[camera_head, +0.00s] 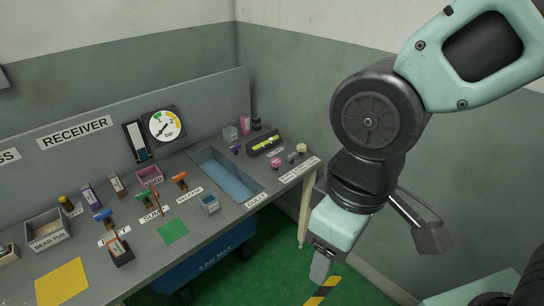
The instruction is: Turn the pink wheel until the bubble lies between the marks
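A dark level housing with a yellow-green vial (265,143) sits at the far right end of the bench. The bubble and its marks are too small to make out. A small pink round part (275,162) stands just in front of the housing and looks like the pink wheel. My gripper (321,266) hangs at the right of the view, beyond the bench's right edge and nearer to the camera than the wheel. It is well apart from the wheel and the level. Only one grey finger shows clearly, so its opening cannot be told.
A blue sunken basin (226,178) lies left of the level. Small knobs (301,148) stand to its right. A dial gauge (163,127) is on the back panel. Several coloured valves, a bead tub (47,230) and a yellow mat (62,284) fill the left side.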

